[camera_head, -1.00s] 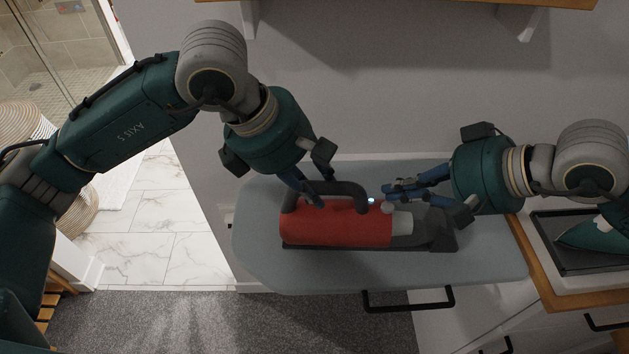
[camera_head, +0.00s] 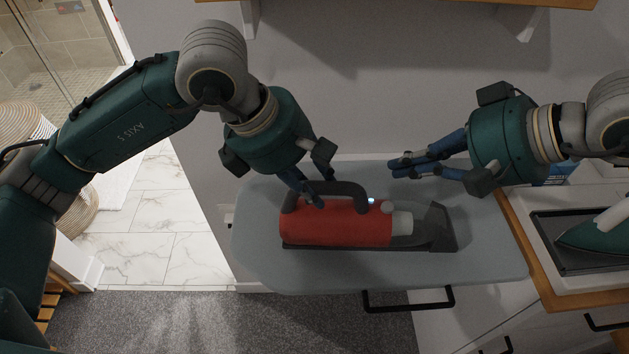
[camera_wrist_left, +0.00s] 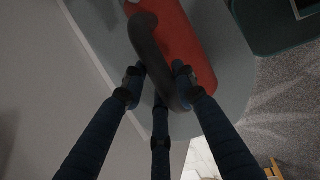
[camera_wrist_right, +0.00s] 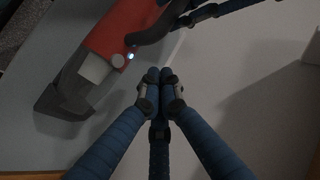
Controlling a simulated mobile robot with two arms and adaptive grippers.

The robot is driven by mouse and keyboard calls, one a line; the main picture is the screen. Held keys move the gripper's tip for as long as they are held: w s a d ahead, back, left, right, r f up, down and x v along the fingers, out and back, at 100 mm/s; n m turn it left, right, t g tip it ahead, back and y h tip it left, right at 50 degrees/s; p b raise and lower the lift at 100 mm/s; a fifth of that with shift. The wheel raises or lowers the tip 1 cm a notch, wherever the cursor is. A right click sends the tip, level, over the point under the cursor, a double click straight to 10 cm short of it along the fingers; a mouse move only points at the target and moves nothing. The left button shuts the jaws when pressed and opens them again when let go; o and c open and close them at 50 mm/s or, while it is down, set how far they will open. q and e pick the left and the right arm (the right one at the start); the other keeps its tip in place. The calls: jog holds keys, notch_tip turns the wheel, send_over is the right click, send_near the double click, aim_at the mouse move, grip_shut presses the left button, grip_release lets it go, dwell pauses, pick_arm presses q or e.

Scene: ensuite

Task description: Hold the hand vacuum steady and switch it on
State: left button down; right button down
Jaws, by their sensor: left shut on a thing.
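The hand vacuum (camera_head: 340,226) has a red body, a dark looped handle and a grey nozzle end. It lies on the ironing board (camera_head: 260,262) with its nozzle to the right. My left gripper (camera_head: 312,196) is shut on the handle; the left wrist view shows the fingers on both sides of it. A small bluish-white light (camera_head: 371,201) glows on top of the body near the handle's front end, and also shows in the right wrist view (camera_wrist_right: 130,56). My right gripper (camera_head: 396,169) is shut and empty, behind and above the vacuum, apart from it.
A grey wall stands close behind the board. To the right, an iron (camera_head: 597,236) rests on a dark tray on a wood-edged counter (camera_head: 520,225). A wall shelf (camera_head: 400,3) hangs above. The board is bare in front of the vacuum.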

dwell(0.3)
pick_arm(q)
jog(key=c, duration=1.3)
grip_release()
